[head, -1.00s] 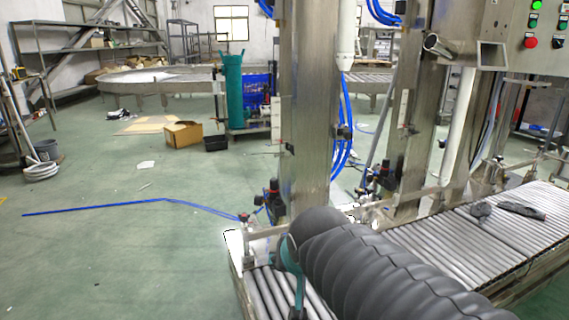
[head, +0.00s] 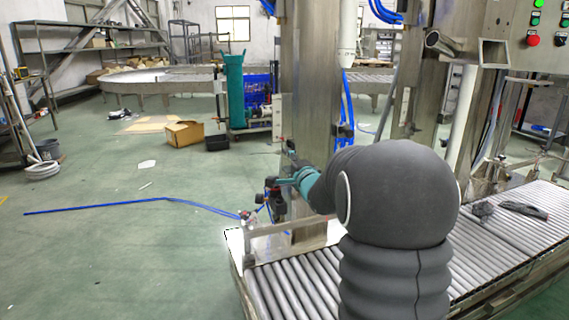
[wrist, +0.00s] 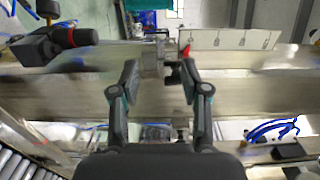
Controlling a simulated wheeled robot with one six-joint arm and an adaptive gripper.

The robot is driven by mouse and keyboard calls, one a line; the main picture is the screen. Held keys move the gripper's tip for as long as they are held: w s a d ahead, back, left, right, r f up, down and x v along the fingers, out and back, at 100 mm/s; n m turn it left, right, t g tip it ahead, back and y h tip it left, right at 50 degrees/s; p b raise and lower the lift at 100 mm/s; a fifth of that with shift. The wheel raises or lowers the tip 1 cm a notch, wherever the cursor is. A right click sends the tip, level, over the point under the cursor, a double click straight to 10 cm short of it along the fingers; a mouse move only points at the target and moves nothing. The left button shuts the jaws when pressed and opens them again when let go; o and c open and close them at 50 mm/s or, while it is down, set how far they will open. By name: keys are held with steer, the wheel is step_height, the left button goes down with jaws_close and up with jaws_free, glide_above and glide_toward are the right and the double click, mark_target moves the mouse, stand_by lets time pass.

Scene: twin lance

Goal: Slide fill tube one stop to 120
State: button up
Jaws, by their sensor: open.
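The near steel column (head: 312,95) carries a pale scale plate (head: 277,117) on its left side. The plate (wrist: 228,40) in the wrist view has several small marks, too small to read, with a red pointer (wrist: 185,51) at its left end. A small dark clamp piece (wrist: 171,73) sits below the pointer, beside the right finger. My gripper (wrist: 159,78) is open, its fingers apart in front of the column; contact cannot be told. In the head view my gripper (head: 288,178) is at the column's lower left, partly hidden by my arm. A white tube (head: 347,35) hangs beside the column.
A roller conveyor (head: 285,287) runs below, with dark tools (head: 522,209) at right. A black valve with a red end (wrist: 70,38) is left of my fingers. Blue hoses (wrist: 272,128) lie at lower right. Open floor (head: 110,250) is at left.

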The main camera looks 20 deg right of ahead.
mark_target(280, 153)
steer(key=shift+w, duration=4.05)
jaws_close()
